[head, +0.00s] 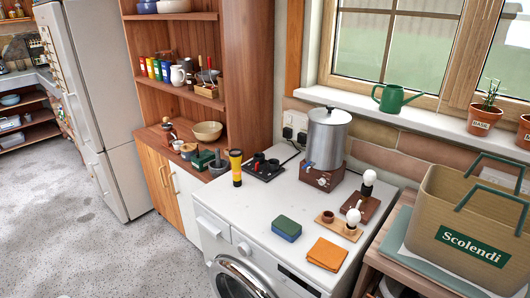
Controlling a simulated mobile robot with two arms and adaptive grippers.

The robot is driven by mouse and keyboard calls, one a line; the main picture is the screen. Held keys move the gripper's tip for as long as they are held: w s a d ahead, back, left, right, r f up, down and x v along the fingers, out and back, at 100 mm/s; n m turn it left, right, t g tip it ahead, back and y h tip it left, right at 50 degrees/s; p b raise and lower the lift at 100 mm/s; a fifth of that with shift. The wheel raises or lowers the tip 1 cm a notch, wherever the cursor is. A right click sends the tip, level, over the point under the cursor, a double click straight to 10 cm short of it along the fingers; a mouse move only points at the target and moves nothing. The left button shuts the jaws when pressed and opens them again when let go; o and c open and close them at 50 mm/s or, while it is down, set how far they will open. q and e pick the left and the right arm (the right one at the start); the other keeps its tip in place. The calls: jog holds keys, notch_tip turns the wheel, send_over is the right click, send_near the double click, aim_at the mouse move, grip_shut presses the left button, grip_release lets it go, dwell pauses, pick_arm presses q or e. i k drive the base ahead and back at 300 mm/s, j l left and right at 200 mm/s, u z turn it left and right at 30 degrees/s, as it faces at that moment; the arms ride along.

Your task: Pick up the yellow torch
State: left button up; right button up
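The yellow torch (236,168) stands upright on the white top of the washing machine (262,217), near its back left edge. Its upper part is yellow and its lower end is dark. A small black device with dark knobs (265,168) stands just right of it. Neither of my grippers shows in the head view.
A metal urn (326,140) on a brown base stands at the back of the top. A green-and-blue sponge (286,228), an orange cloth (327,254) and bulbs on wooden bases (352,222) lie to the right. The torch's front side is clear.

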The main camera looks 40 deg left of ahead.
aim_at(235, 155)
jog(key=k+l+u, duration=0.1)
jog(key=u, duration=1.2)
jog(key=k+j, duration=0.05)
